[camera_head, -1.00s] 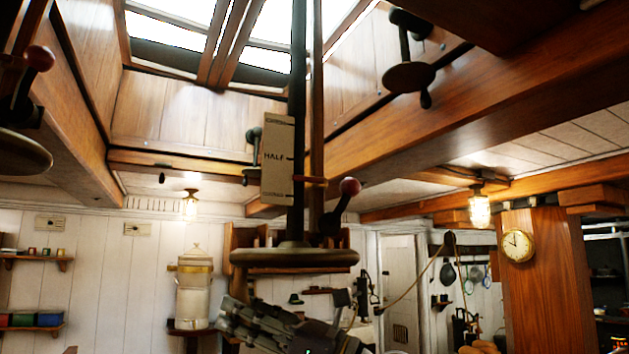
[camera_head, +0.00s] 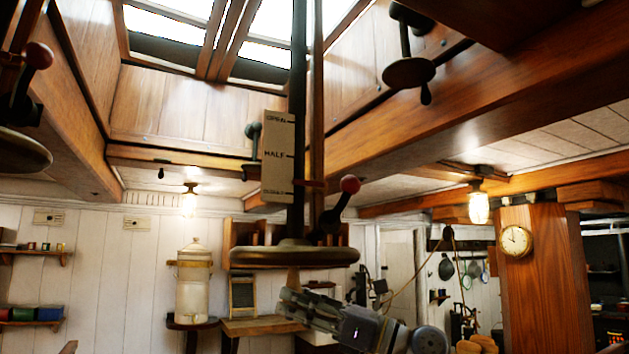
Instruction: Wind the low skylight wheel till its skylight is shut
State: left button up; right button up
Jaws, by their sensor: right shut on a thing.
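The low skylight wheel (camera_head: 262,256) is a dark flat disc at the foot of a vertical shaft (camera_head: 297,90), near the middle. A short wooden handle (camera_head: 293,279) hangs under it. My right gripper (camera_head: 288,298) is shut on this handle, just below the disc. A lever with a red knob (camera_head: 350,184) stands above the wheel. A plate (camera_head: 277,172) beside the shaft reads OPEN and HALF, with a third mark low down. A red pointer (camera_head: 313,183) sits below HALF, near the low mark. The skylight (camera_head: 265,52) overhead shows dark strips beside bright panes. My left gripper is not visible.
Another wheel (camera_head: 408,73) with a hanging handle is at upper right. Part of a wheel (camera_head: 22,150) and a red-knobbed lever (camera_head: 38,56) are at far left. Heavy beams (camera_head: 450,110) frame the opening. A clock post (camera_head: 545,270) stands at right.

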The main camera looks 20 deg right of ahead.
jog(key=s+d+b, duration=0.2)
jog(key=s+d, duration=0.2)
jog(key=d, duration=0.1)
jog(key=s+a+b, duration=0.2)
jog(key=s+b, duration=0.3)
jog(key=s, duration=0.5)
jog(key=shift+s, duration=0.25)
jog(key=shift+a, duration=0.1)
jog(key=a, duration=0.1)
jog(key=s+a, duration=0.1)
jog(key=a, duration=0.1)
jog(key=s+a, duration=0.1)
jog(key=a, duration=0.1)
jog(key=shift+f, duration=0.15)
